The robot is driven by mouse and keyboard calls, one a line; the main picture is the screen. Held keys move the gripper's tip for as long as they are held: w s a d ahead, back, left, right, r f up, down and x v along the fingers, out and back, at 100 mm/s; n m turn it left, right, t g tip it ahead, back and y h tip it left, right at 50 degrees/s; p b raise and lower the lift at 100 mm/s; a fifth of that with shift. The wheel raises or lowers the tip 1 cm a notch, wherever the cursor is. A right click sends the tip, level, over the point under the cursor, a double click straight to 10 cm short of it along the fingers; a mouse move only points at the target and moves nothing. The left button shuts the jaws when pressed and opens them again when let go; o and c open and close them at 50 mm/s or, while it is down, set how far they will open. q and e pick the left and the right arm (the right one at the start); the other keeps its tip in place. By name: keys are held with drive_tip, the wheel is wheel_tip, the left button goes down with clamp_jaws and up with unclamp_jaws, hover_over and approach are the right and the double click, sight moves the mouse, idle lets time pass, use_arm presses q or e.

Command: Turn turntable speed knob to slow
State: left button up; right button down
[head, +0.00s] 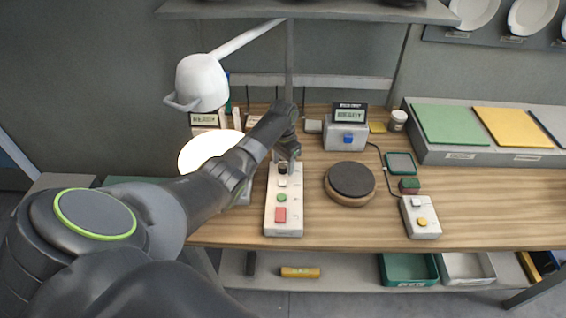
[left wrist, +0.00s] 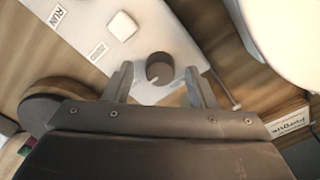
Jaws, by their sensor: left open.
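The speed knob (head: 283,169) is a small dark round knob near the back end of the white control panel (head: 272,226). In the left wrist view the dark knob (left wrist: 160,68) shows a pale pointer line; its setting cannot be read. My left gripper (head: 287,156) is above the panel's back end. In the left wrist view its open fingers (left wrist: 158,76) stand on either side of the knob, with visible gaps. The turntable (head: 351,180), a dark disc on a wooden base, is right of the panel. My right gripper is not in view.
The panel also carries a white button, a green button (head: 281,197) and a red button (head: 280,215). A bright lamp (head: 203,82) stands at the left. A display box (head: 346,134) is behind the turntable. A small white switch box (head: 420,218) is to the right.

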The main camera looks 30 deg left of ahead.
use_arm(q)
drive_tip(key=shift+f, duration=0.3)
drive_tip(key=c, duration=1)
drive_tip(key=shift+o, duration=0.2)
